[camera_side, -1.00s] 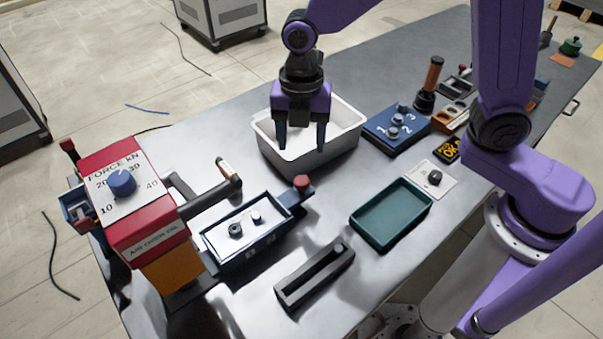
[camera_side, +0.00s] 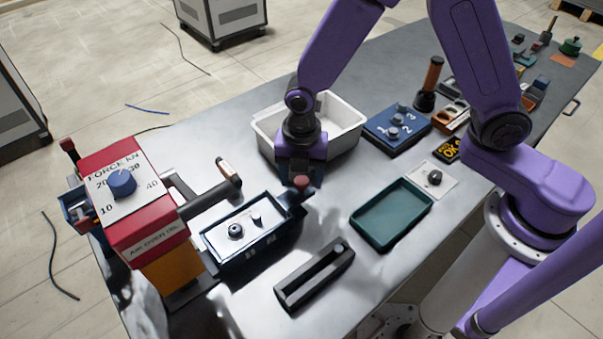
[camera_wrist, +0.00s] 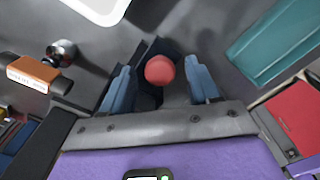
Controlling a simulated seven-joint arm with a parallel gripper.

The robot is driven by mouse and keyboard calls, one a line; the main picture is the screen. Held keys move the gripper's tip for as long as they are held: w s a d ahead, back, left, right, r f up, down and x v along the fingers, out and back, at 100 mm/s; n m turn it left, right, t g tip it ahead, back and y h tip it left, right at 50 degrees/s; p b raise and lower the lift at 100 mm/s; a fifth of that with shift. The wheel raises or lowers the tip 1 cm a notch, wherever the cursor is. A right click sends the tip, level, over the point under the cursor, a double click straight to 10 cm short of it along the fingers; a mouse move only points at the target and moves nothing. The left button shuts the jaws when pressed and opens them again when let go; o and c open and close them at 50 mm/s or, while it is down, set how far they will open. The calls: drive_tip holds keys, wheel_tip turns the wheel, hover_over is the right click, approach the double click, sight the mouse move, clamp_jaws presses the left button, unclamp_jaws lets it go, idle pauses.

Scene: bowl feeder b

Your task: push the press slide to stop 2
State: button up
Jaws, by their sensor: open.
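The press (camera_side: 150,205) stands at the left of the table, with a red body and a blue dial marked FORCE kN. A blue slide tray (camera_side: 265,245) with a pale bed and two small round parts in it lies to the press's right. An arm with a red knob (camera_side: 302,182) stands at the tray's right end. My gripper (camera_side: 298,180) is low over this end. In the wrist view my gripper (camera_wrist: 160,80) is open, with the red knob (camera_wrist: 160,70) between its fingers and gaps visible. The fingertips are mostly hidden in the side view.
A white bin (camera_side: 345,130) stands just behind my gripper. A green tray (camera_side: 390,214) lies to the right and a dark slotted block (camera_side: 314,275) in front. The press's lever (camera_side: 225,175) reaches toward the slide. A blue numbered block (camera_side: 385,132) sits behind right.

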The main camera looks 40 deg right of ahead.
sight(231, 231)
clamp_jaws()
drive_tip(key=a, duration=1.7)
drive_tip(key=shift+a, duration=0.4)
unclamp_jaws()
drive_tip(key=shift+d, duration=0.15)
